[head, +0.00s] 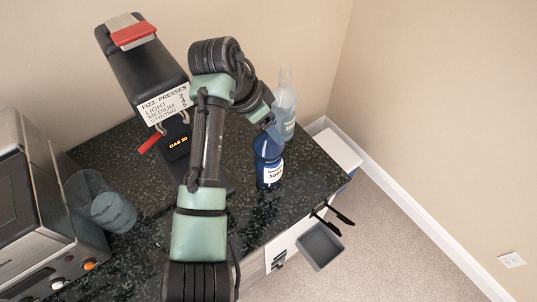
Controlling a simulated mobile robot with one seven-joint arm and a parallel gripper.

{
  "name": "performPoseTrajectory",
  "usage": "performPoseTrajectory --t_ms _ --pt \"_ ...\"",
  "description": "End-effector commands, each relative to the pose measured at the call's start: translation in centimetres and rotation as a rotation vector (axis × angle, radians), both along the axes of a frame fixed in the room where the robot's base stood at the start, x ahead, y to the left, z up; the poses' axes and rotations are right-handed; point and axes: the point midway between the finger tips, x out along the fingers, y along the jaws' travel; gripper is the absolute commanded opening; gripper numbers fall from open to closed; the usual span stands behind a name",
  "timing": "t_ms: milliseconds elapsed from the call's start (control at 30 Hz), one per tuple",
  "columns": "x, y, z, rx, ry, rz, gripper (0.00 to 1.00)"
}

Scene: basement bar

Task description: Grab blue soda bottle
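The blue soda bottle (268,166) stands upright on the dark speckled counter (225,215), near its right end. It has a white label with dark print. My arm rises from the bottom, bends at the top and comes down toward this bottle. My gripper (271,122) is at the end of the arm, at the top of the blue bottle in the picture. Its fingers cannot be made out, and the bottle's neck is hidden there. I cannot tell whether the gripper touches the bottle.
A pale clear bottle (286,106) stands just behind the blue one. A black soda machine (145,72) with a red top stands at the back. Blue-tinted glasses (112,212) and a metal appliance (35,215) are at left. A grey bin (320,246) sits below the counter's right edge.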

Motion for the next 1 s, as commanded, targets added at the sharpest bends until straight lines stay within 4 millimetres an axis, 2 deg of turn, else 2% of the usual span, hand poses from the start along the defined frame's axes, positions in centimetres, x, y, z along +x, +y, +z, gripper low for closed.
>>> performPoseTrajectory --t_ms 167,500,567,1000 --pt "0.01 0.00 -0.05 0.000 0.000 0.000 0.69" --pt "0.01 0.02 -0.02 0.000 0.000 0.001 0.08" --pt "0.01 0.03 -0.03 0.000 0.000 0.001 0.00" --pt "-0.09 0.08 -0.22 0.003 0.005 0.001 0.00"
